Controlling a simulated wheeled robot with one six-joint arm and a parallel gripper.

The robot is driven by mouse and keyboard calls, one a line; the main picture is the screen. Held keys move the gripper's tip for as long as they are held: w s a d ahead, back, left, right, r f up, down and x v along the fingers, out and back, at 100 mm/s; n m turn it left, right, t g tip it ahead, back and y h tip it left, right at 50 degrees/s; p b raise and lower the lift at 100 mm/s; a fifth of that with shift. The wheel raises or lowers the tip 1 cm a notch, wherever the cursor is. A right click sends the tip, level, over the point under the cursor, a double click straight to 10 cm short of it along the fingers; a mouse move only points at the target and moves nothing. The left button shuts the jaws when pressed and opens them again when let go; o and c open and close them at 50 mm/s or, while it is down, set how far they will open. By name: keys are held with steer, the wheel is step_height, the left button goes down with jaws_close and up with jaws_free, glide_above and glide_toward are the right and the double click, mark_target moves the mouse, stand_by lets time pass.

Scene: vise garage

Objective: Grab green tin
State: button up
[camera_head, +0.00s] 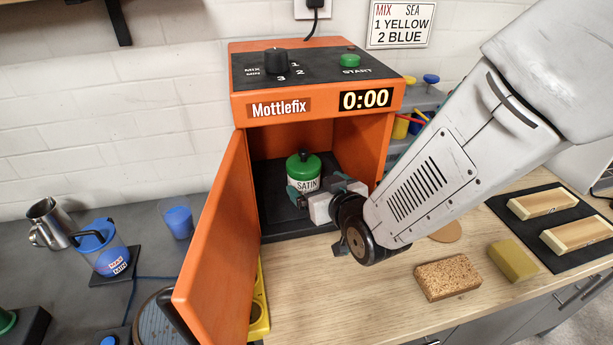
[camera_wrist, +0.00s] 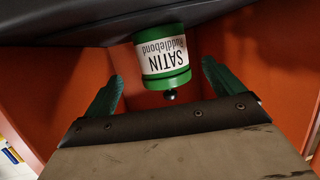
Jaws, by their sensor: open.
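The green tin (camera_head: 303,170) has a green lid with a knob and a white label reading SATIN. It stands upright on the dark floor inside the orange Mottlefix machine (camera_head: 237,109), whose door (camera_head: 222,240) is swung open to the left. My gripper (camera_head: 312,190) reaches into the machine from the right, at the tin. In the wrist view the tin (camera_wrist: 163,57) shows upside down, ahead of and between the two green fingers of my gripper (camera_wrist: 160,80). The fingers are open, with a gap on each side of the tin. The tin's lower part is partly hidden in the head view.
A cork-like block (camera_head: 447,278) and a yellow sponge (camera_head: 512,261) lie on the wooden counter to the right. A blue-filled jug (camera_head: 103,250) and a metal pitcher (camera_head: 52,224) stand at left. The machine's side walls leave little room around my gripper.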

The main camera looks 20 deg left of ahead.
mark_target(311, 179)
steer(key=x, duration=0.5)
steer(key=shift+a+r, duration=0.15)
steer(key=shift+a, duration=0.2)
steer(key=shift+d, duration=0.1)
steer(key=shift+c, duration=0.3)
steer(key=c, duration=1.3)
steer(key=shift+r, duration=0.1)
